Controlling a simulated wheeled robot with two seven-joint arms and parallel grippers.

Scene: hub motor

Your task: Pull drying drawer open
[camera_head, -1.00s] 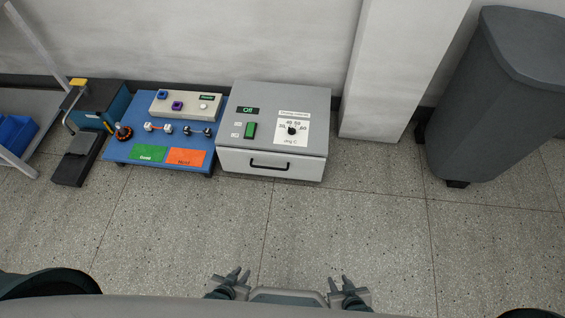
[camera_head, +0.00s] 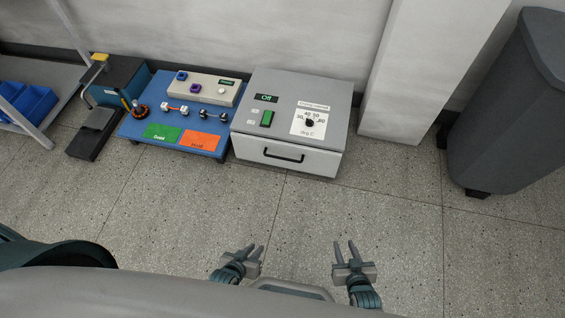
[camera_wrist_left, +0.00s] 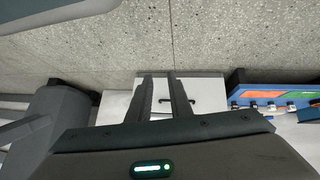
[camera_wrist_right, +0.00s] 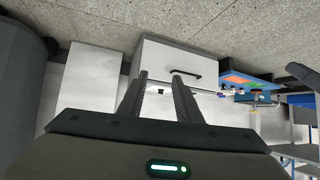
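The drying cabinet (camera_head: 336,100) is a grey box on the floor against the wall, with a green switch, a dial and a display reading "Off". Its white drawer front (camera_head: 318,162) is closed and has a black handle (camera_head: 284,155). The handle also shows in the left wrist view (camera_wrist_left: 192,100) and the right wrist view (camera_wrist_right: 187,73). My left gripper (camera_head: 250,249) is open and empty, well short of the drawer. My right gripper (camera_head: 344,246) is open and empty, also apart from it, to the right of the handle.
A blue board (camera_head: 137,126) with green and orange cards and small parts stands left of the cabinet. Further left are a black press-like device (camera_head: 96,118) and a shelf with blue bins (camera_head: 33,103). A grey bin (camera_head: 505,110) stands right. Floor (camera_head: 300,205) before the drawer is clear.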

